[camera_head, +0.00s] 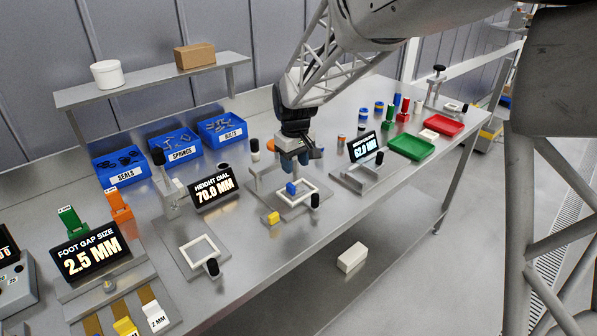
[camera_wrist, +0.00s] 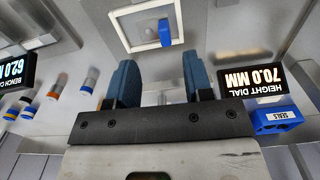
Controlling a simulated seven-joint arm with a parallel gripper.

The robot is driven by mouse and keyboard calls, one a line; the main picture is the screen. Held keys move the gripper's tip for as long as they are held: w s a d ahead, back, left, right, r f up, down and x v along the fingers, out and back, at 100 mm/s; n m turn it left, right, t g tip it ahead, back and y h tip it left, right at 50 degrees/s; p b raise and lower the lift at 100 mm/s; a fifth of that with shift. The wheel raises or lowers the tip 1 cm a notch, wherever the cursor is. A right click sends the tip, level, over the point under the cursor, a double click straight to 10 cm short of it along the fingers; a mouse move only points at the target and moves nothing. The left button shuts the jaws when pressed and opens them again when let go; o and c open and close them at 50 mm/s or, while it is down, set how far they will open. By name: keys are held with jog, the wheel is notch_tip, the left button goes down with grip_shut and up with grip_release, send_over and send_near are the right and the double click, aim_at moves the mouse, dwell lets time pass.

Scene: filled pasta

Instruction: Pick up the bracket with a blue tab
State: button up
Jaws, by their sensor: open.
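A small blue piece (camera_head: 291,188) stands at a white square frame (camera_head: 308,193) on a grey plate, and it also shows in the wrist view (camera_wrist: 164,33). It looks like the blue tab; I cannot make out the rest of the bracket. My gripper (camera_head: 295,168) points down just above it. Its two blue fingers are apart and empty in the wrist view (camera_wrist: 158,68). The blue piece lies beyond the fingertips, not between them.
A yellow block (camera_head: 271,218) and a black-knobbed lever (camera_head: 315,200) stand by the plate. The height dial display (camera_head: 214,189) is at left, another display (camera_head: 364,147) at right. Blue bins (camera_head: 175,145) line the back. Green (camera_head: 411,147) and red (camera_head: 443,125) trays sit at right.

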aim_at(289, 184)
jog(key=shift+w+a+f, duration=0.65)
jog(key=shift+a+f, duration=0.05)
jog(key=shift+a, duration=0.25)
jog(key=shift+f, duration=1.25)
jog(key=shift+f, duration=2.6)
grip_shut()
